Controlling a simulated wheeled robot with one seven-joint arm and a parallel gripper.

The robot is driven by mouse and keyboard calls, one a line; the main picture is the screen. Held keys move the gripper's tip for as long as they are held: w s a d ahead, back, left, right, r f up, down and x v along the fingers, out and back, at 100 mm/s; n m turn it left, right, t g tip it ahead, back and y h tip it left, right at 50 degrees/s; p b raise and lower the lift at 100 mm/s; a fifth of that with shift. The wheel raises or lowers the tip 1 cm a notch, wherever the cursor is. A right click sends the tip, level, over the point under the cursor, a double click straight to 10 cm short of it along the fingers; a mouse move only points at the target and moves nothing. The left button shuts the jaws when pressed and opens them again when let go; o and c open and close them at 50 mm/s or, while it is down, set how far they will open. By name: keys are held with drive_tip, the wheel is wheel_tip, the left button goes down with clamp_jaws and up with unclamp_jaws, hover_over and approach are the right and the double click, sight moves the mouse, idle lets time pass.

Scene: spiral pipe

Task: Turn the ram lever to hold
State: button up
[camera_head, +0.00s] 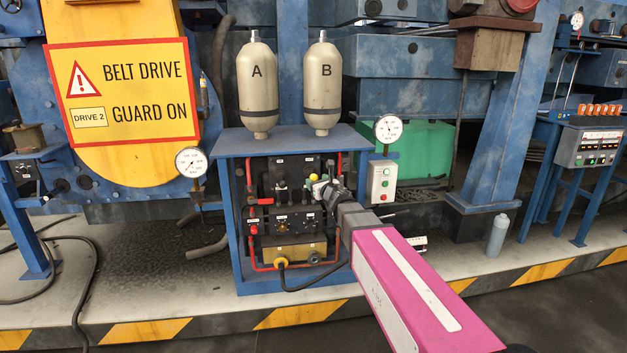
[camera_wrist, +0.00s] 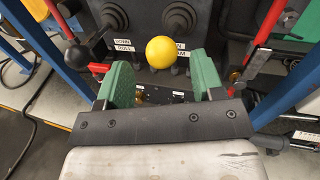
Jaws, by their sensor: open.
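The control panel (camera_head: 293,200) stands in a blue frame in the head view. A lever with a yellow ball knob (camera_wrist: 166,52) stands out from it in the wrist view; the knob also shows small in the head view (camera_head: 313,177). A label beside the knob is partly covered by it and seems to end in "M", so I take this as the ram lever. My gripper (camera_wrist: 163,82) is open, with its green fingers left and right of the knob. The knob appears between the fingertips or just beyond them; I see no clear contact. The lever's shaft is hidden.
A lever with a black ball knob (camera_wrist: 78,55) stands left of my gripper, near a "DOWN ROLL" label (camera_wrist: 123,45). Red pipes (camera_wrist: 268,25) frame the panel. Two cream tanks, A (camera_head: 258,90) and B (camera_head: 322,90), stand on top. A gauge (camera_head: 387,129) is at the right.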

drive_tip(key=v, duration=0.5)
drive_tip(key=shift+s+d, duration=0.15)
drive_tip(key=shift+s, duration=0.15)
